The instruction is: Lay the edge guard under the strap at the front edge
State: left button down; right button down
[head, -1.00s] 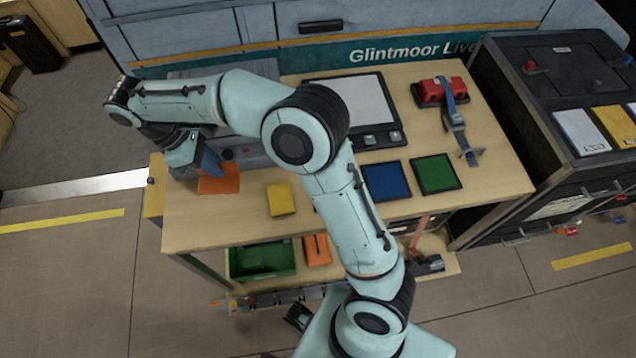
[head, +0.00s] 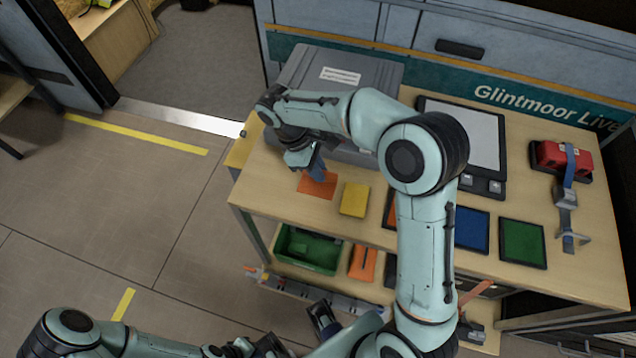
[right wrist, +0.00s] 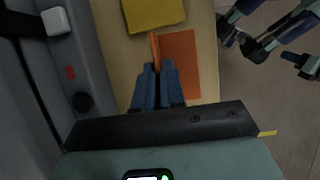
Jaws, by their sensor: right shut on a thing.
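In the head view my right gripper (head: 316,172) is low over the left end of the table, at an orange piece that looks like the edge guard (head: 318,186). In the right wrist view its blue fingers (right wrist: 158,72) are shut on the guard's thin upright part. An orange flat part (right wrist: 181,65) lies beside it, close to the tabletop. A blue strap (head: 569,165) runs over a red case at the table's right, down to a grey buckle. My left arm shows at the bottom left; its gripper (head: 322,318) seems to be below the table front, its fingers unclear.
A yellow block (head: 354,199) lies right of the guard. A grey case (head: 300,72) stands behind it. A scale (head: 483,140), blue mat (head: 471,230) and green mat (head: 523,243) lie farther right. A green bin (head: 310,250) is on the lower shelf.

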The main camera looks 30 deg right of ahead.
aim_at(318, 183)
jog(key=shift+f+b, duration=0.35)
jog(key=shift+f, duration=2.85)
jog(key=shift+f, duration=0.2)
jog(key=c, duration=1.2)
grip_release()
jog(key=shift+r, duration=0.15)
